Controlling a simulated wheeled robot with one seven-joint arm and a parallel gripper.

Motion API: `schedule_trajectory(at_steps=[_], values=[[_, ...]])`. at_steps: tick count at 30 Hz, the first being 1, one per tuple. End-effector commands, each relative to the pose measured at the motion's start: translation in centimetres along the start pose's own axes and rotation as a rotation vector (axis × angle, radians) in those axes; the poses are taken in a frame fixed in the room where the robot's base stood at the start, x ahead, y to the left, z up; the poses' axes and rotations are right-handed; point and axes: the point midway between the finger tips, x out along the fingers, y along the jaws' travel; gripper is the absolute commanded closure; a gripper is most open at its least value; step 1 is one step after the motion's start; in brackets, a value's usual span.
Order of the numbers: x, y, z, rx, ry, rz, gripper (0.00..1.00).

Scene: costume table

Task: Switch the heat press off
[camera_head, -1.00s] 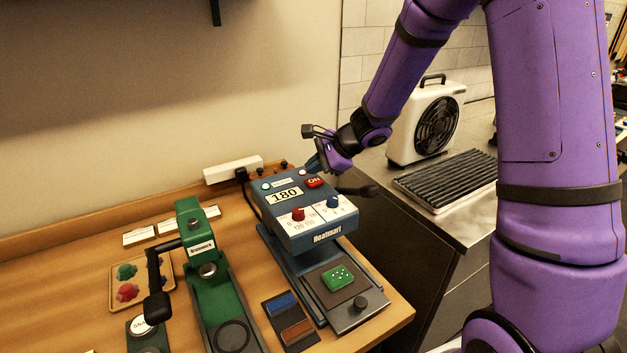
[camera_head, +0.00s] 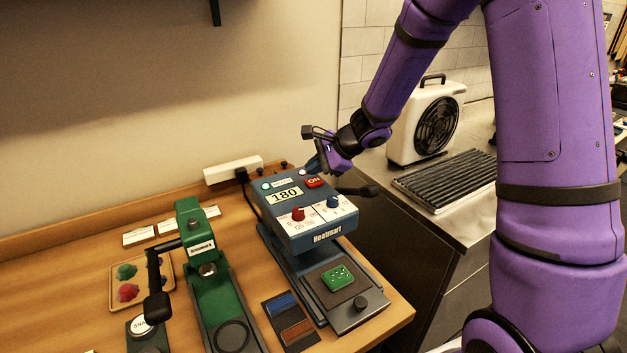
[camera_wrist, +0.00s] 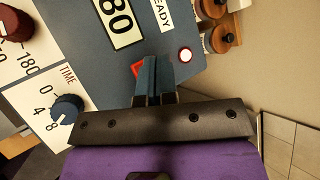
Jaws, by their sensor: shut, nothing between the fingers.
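The blue heat press (camera_head: 310,235) stands on the wooden table, its display reading 180. Its red switch (camera_head: 315,182), marked ON, is lit at the top right of the panel. A red knob (camera_head: 298,214) and a blue knob (camera_head: 333,201) sit below the display. My gripper (camera_head: 318,168) is shut and empty, just behind the switch. In the wrist view my gripper (camera_wrist: 152,66) points at the panel, and only a red edge of the switch (camera_wrist: 138,69) shows beside the fingertips. Whether they touch it I cannot tell.
A black-knobbed handle (camera_head: 362,190) sticks out at the press's right. A green button machine (camera_head: 205,265) stands to the left. A white power strip (camera_head: 233,170) lies at the wall. A fan heater (camera_head: 428,120) stands on the steel counter to the right.

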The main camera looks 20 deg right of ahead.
Motion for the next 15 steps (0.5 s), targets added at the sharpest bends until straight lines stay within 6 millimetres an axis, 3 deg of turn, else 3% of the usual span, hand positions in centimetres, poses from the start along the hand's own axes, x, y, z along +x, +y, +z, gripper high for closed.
schedule_trajectory(at_steps=[15], values=[[0.46,0.35,-0.33,0.000,0.000,0.000,1.00]])
